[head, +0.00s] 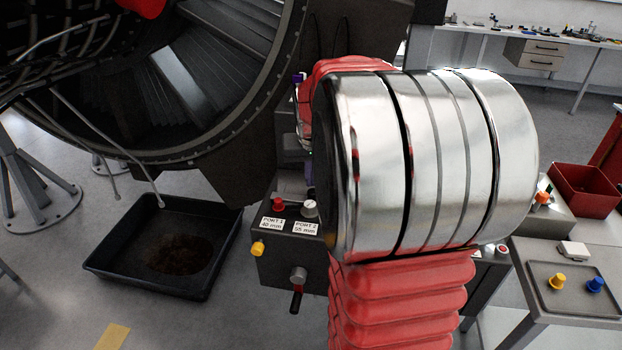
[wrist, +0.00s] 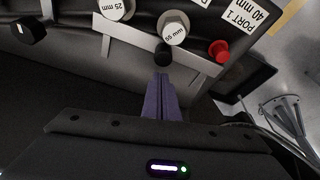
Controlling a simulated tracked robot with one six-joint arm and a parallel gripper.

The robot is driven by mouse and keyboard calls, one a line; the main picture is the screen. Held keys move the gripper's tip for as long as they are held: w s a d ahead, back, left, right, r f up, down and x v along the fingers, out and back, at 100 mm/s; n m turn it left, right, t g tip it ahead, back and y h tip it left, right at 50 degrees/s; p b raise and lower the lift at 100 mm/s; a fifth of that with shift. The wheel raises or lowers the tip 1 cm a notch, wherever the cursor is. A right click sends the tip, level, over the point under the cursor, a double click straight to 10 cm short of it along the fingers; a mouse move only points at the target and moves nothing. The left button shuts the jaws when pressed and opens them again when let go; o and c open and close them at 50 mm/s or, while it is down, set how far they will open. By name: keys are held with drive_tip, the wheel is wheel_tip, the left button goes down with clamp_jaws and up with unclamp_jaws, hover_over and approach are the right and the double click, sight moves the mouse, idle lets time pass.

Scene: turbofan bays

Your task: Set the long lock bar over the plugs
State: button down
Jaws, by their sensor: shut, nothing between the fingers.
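The dark port box stands left of my arm in the head view (head: 275,238). A red plug (head: 278,204) sits above the PORT 1, 40 mm label, and a pale plug (head: 310,208) above the PORT 2, 55 mm label. In the wrist view, caps marked 55 mm (wrist: 174,26) and 25 mm (wrist: 115,8) and the red plug (wrist: 219,50) show. A long pale grey strip (wrist: 130,45) runs across the box there; I cannot tell whether it is the lock bar. My gripper (wrist: 160,80) is shut and empty, its purple fingers close to the strip. My arm hides the box's right part.
A black drain pan (head: 105,262) lies on the floor left of the box, below the engine casing (head: 240,130). A yellow knob (head: 258,248) projects from the box. At right, a tray (head: 570,303) holds yellow and blue plugs, near a red bin (head: 583,190).

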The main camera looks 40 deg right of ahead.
sight(312, 191)
drive_tip(key=shift+w+d, duration=0.65)
drive_tip(key=shift+w, duration=0.1)
drive_tip(key=shift+w+d+r, duration=0.1)
drive_tip(key=shift+w+r, duration=0.1)
drive_tip(key=shift+r, duration=0.15)
drive_tip(key=v, duration=0.9)
drive_tip(key=shift+r, duration=0.3)
drive_tip(key=shift+s, duration=0.1)
drive_tip(key=f, duration=0.1)
drive_tip(key=s+a+f, duration=0.1)
drive_tip(key=f, duration=0.1)
drive_tip(key=shift+s+a, duration=0.35)
drive_tip(key=s+a+f+n+t+y, duration=0.1)
drive_tip(key=s+a+n, duration=0.2)
drive_tip(key=a, duration=1.1)
drive_tip(key=s+a+f+n+t+y, duration=0.1)
drive_tip(key=s+a+n, duration=0.3)
drive_tip(key=s+a, duration=0.6)
drive_tip(key=a, duration=0.4)
drive_tip(key=shift+a+f+t, duration=0.2)
drive_tip(key=shift+f+t, duration=0.1)
